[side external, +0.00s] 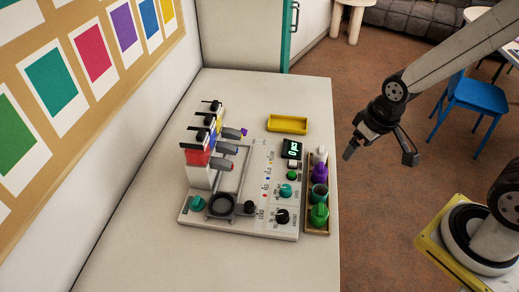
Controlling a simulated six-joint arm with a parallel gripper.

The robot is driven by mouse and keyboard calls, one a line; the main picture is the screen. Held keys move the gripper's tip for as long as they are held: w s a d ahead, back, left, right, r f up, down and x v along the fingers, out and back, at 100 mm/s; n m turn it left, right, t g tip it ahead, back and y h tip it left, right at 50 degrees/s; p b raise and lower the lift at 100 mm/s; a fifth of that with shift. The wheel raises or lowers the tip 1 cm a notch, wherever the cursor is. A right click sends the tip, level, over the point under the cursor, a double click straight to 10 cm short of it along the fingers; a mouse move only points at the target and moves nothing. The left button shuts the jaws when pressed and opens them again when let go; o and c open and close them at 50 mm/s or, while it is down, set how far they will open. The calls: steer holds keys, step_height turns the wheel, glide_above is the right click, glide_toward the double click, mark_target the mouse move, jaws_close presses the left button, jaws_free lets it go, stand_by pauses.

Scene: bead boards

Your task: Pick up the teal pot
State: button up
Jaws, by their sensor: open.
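The teal pot (319,192) stands in a narrow wooden rack (316,234) along the right side of the bead machine. It sits between a purple pot (319,171) and a green pot (319,214), and its top looks dark. My gripper (380,156) is open and empty, with its fingers spread wide. In the picture it is to the right of the rack and a little higher, apart from the pots. Its exact height cannot be told.
A white pot (320,154) is at the rack's far end. The machine (240,228) has knobs, a small display (292,148) and upright dispensers (198,160) at its left. A yellow tray (287,124) lies behind it. The table (130,246) is clear at front left.

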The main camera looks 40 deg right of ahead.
steer(key=n+g, duration=0.2)
steer(key=n, duration=1)
glide_toward(320, 191)
steer(key=a+r, duration=0.1)
steer(key=shift+s+a+f+n+g, duration=0.3)
steer(key=shift+s+f+n, duration=0.15)
steer(key=shift+n, duration=0.45)
steer(key=shift+f, duration=0.1)
steer(key=shift+w+f, duration=0.1)
steer(key=shift+f, duration=1.15)
steer(key=shift+w+f, duration=0.1)
steer(key=shift+f, duration=2.5)
